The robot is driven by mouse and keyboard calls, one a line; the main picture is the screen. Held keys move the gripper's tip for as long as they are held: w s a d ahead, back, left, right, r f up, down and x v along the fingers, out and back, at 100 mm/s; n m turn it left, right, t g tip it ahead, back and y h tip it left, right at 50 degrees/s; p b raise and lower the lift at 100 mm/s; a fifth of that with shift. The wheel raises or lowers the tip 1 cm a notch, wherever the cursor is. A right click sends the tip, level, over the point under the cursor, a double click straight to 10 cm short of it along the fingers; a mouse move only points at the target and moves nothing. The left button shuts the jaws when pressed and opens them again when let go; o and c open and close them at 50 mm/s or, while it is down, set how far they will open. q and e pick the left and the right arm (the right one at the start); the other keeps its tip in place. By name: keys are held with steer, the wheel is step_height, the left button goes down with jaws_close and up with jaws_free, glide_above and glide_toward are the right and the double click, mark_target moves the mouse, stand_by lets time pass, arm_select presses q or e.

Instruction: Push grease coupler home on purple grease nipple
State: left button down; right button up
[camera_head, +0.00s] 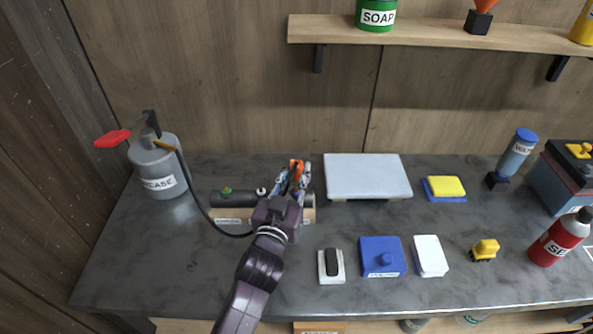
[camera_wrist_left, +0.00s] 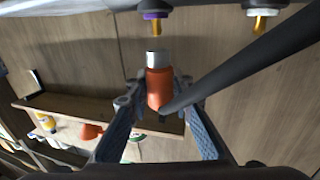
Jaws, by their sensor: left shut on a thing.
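My left gripper (camera_head: 291,180) is shut on the orange grease coupler (camera_head: 296,167), above the right part of a dark shaft (camera_head: 236,198) on a wooden block. In the left wrist view the coupler (camera_wrist_left: 158,90) has a silver mouth and sits between the fingertips (camera_wrist_left: 158,98). The purple grease nipple (camera_wrist_left: 155,17), with a brass tip, is straight ahead of that mouth. A small gap shows between them in the picture; they look apart. In the head view the purple nipple is hidden behind my gripper. My right gripper is not in view.
A black hose runs from the grey grease pump (camera_head: 158,167) to the coupler, and crosses the left wrist view (camera_wrist_left: 240,65). A white nipple (camera_wrist_left: 262,18) is beside the purple one; a green one (camera_head: 227,190) is farther left. A light grey slab (camera_head: 367,176) stands close right.

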mark_target(295, 183)
arm_select(q)
steer(key=shift+f+b, duration=1.2)
steer(key=shift+f, duration=0.35)
steer(key=c, duration=1.6)
jaws_free()
steer(key=v, duration=1.2)
steer(key=shift+r, duration=0.15)
